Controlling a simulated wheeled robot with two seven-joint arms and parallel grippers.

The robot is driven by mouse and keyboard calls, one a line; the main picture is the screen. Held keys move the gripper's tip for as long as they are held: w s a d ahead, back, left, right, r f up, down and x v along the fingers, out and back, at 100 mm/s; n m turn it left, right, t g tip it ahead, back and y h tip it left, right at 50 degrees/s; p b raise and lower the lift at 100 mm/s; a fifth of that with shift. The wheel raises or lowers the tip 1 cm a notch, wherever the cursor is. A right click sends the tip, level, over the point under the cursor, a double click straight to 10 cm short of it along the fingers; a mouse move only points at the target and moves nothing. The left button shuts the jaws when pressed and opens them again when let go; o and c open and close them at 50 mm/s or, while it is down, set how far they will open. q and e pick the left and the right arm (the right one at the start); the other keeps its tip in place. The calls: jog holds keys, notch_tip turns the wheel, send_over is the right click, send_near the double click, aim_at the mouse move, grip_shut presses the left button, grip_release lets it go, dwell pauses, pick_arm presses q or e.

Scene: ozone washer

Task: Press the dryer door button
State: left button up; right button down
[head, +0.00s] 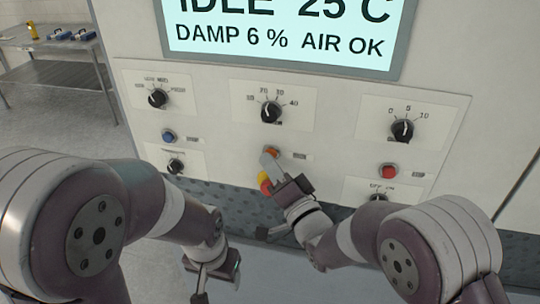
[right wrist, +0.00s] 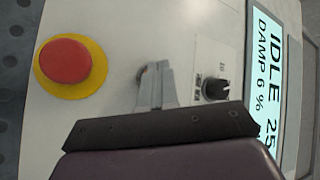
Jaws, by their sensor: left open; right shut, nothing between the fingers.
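The panel carries a blue button (head: 168,135) at the left, an orange button (head: 271,151) in the middle and a red button (head: 389,171) at the right. Their labels are too small to read, so I cannot tell which is the door button. My right gripper (head: 268,160) is shut and empty, its fingertips at the orange button. In the right wrist view the fingers (right wrist: 155,82) mostly cover that button; I cannot tell whether they touch it. My left gripper (head: 207,284) hangs low in front of the machine, open, away from the buttons.
A red emergency stop on a yellow ring (right wrist: 68,61) sits close beside the right gripper. Black knobs (head: 270,112) line the panel above the buttons, below a display (head: 290,35) reading "IDLE 25 C". A metal table (head: 50,72) stands at the far left.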

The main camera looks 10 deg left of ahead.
dwell(0.4)
jog(key=shift+s, duration=0.85)
jog(key=shift+s, duration=0.1)
jog(key=shift+s+b, duration=0.55)
jog(key=shift+s, duration=1.85)
jog(key=shift+a, duration=0.1)
